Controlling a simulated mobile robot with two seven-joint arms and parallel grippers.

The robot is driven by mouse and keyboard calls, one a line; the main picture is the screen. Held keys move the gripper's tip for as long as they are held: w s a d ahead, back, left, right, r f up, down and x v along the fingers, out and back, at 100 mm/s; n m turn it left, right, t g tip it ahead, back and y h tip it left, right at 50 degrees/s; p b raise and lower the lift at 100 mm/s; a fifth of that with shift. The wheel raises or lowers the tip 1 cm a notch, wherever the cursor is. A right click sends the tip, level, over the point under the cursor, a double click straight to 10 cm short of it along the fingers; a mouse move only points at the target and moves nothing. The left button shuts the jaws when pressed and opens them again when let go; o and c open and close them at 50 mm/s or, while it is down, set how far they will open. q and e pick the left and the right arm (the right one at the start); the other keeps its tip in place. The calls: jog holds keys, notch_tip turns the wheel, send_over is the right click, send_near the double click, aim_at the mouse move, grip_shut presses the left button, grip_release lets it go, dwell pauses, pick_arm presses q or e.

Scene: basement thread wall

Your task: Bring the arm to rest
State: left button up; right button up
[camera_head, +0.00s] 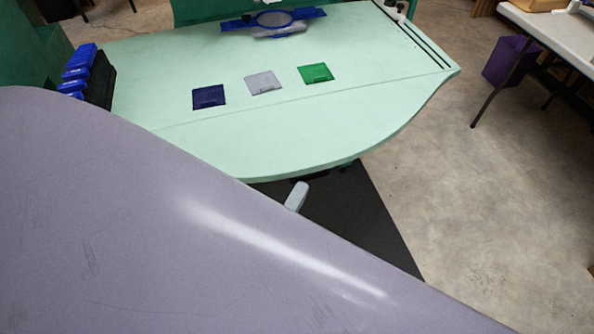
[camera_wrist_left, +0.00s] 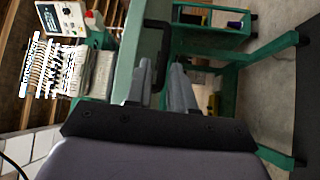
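A large smooth grey-purple part of my own arm fills the lower left of the head view and covers much of the near scene. A pale grey fingertip of my left gripper (camera_head: 297,196) shows just past its edge, below the front edge of the mint-green table (camera_head: 400,112); the rest is hidden there. In the left wrist view both grey fingers of my left gripper (camera_wrist_left: 162,75) stand apart with a gap between them, and nothing is seen held. My right gripper is in neither view.
On the table lie a dark blue square (camera_head: 208,96), a grey square (camera_head: 263,82) and a green square (camera_head: 315,73). A black holder with blue pieces (camera_head: 85,72) stands at the left. A blue fixture (camera_head: 273,20) is at the back.

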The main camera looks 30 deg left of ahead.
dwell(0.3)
pick_arm(q)
jog(key=s+r+m+g+h+p, duration=0.2)
jog(key=s+m+g+p, duration=0.4)
jog(key=m, duration=1.3)
jog(key=s+g+h, duration=0.1)
jog(key=s+g, duration=0.2)
jog(key=s, duration=0.1)
jog(key=shift+d+r+m+h, duration=0.25)
jog(key=shift+d+m+h, duration=0.05)
jog(key=shift+d+m, duration=0.1)
jog(key=shift+s+a, duration=0.1)
